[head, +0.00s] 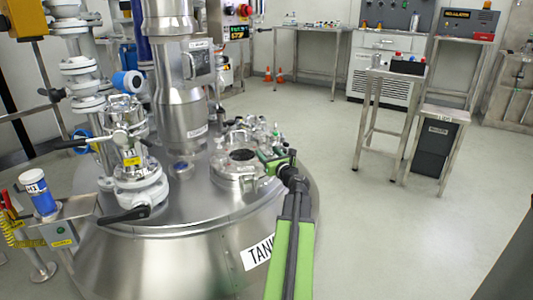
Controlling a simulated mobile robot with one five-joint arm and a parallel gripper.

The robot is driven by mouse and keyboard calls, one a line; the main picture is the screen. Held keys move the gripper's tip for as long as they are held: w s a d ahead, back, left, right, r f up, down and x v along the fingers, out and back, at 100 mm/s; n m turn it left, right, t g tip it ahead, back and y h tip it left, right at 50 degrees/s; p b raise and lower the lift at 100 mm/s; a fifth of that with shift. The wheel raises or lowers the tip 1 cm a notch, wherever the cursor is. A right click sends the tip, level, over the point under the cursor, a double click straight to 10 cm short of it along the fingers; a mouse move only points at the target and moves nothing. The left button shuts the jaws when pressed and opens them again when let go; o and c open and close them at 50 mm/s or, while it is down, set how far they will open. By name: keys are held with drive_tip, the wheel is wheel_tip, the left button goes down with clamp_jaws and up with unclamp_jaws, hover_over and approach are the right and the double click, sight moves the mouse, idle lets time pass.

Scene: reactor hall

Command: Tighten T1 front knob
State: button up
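The steel tank (190,262), with a partly visible label reading "TAN...", fills the lower left of the head view. On its top right is a round hatch (225,176) with a dark glass (243,155) and several small knobs and clamps around its rim. Which one is the T1 front knob cannot be told at this size. My green and black arm reaches up from the bottom, and my gripper (270,161) is at the hatch's right edge. Its fingers are too small and partly hidden, so opening and contact cannot be told.
A valve assembly with black handles (130,150) and a thick steel column (180,85) rise from the tank top left of the hatch. Small steel stands (380,110) and a bench (310,30) are behind.

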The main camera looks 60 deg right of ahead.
drive_tip(key=shift+w+a, duration=0.1)
drive_tip(key=c, duration=1)
drive_tip(key=shift+a+m+g+h, duration=0.1)
drive_tip(key=shift+m+g+h, duration=0.3)
drive_tip(key=shift+m+h, duration=0.15)
drive_tip(key=shift+c, duration=0.2)
drive_tip(key=shift+m+g+h, duration=0.25)
drive_tip(key=shift+g+h, duration=0.05)
drive_tip(key=shift+h, duration=0.15)
drive_tip(key=o, duration=1.4)
